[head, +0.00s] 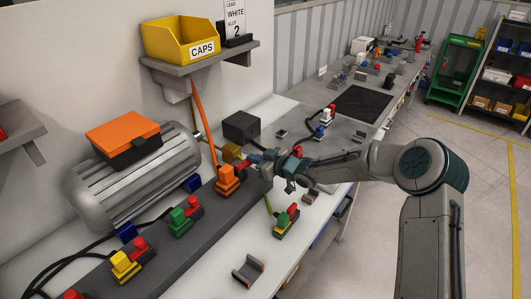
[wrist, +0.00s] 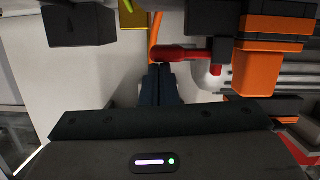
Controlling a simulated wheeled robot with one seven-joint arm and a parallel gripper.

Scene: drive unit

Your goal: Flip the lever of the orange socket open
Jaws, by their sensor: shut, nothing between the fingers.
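The orange socket (head: 228,180) stands on the dark rail along the bench, with an orange cable running up from it. Its red lever (head: 244,164) sticks out toward my gripper. In the wrist view the orange socket (wrist: 246,72) is at the upper right, and the red lever (wrist: 190,53) runs level from it to the left. My gripper (wrist: 160,66) is shut and empty, its fingertips close to the lever's free end; I cannot tell whether they touch. In the head view my gripper (head: 259,167) is right of the socket, its tips partly hidden.
A green socket (head: 179,222) and a yellow socket (head: 125,265), both with red levers, sit further along the rail. A black box (head: 241,126) is behind the gripper. A loose green-and-red connector (head: 286,221) lies in front. The grey motor (head: 130,178) stands at the left.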

